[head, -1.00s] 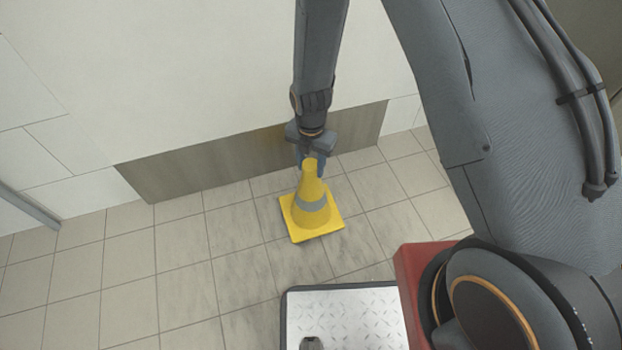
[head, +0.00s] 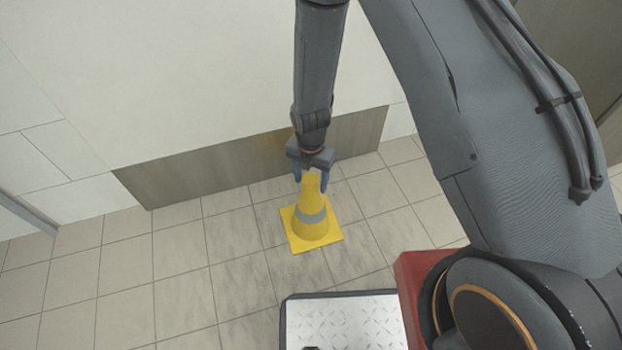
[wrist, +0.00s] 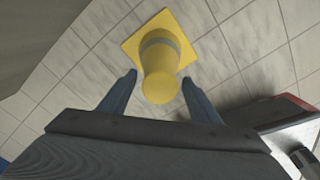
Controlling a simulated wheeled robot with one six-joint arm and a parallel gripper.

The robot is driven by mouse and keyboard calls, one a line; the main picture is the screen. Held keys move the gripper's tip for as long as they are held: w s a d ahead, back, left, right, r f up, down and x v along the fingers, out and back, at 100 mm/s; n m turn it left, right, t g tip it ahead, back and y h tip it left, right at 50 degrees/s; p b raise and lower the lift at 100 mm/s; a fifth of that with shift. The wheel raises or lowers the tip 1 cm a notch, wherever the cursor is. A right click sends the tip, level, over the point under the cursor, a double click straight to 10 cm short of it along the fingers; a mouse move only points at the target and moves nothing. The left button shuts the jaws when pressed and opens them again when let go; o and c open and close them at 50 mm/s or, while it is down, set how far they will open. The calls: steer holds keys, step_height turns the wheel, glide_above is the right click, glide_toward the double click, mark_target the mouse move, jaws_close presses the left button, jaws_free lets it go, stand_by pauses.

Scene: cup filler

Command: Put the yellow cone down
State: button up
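The yellow cone (head: 312,222) with a grey band and a square base stands upright on the tiled floor, in front of the wall. My gripper (head: 311,182) is at the cone's tip, with one finger on each side. In the wrist view the cone (wrist: 160,62) shows between and beyond the spread fingers (wrist: 159,84). Gaps show between each finger and the cone, so my gripper is open and holds nothing.
A wooden-looking panel (head: 200,177) runs along the bottom of the white wall (head: 180,80) close behind the cone. My own metal-plated base is at the front. Tiled floor (head: 130,265) to the left is clear.

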steer(key=s+a+r+m+p, duration=0.15)
steer(key=s+r+m, duration=0.35)
steer(key=r, duration=0.9)
steer(key=s+r+m+p, duration=0.25)
steer(key=r+m, duration=0.35)
steer(key=r, duration=0.8)
steer(key=s+d+r+m, duration=0.2)
steer(key=s+r+m, duration=0.9)
steer(key=s+m, duration=0.3)
steer(key=shift+s+d+r+y, duration=0.15)
steer(key=shift+s+d+y, duration=0.15)
steer(key=shift+d, duration=0.1)
steer(key=shift+w+r, duration=0.1)
steer(key=d+r+m+p, duration=0.5)
steer(key=d+r+p, duration=1)
steer(key=r+p, duration=0.4)
steer(key=s+p, duration=0.1)
steer(key=p, duration=0.4)
steer(key=shift+d+r, duration=0.25)
steer(key=shift+d, duration=0.1)
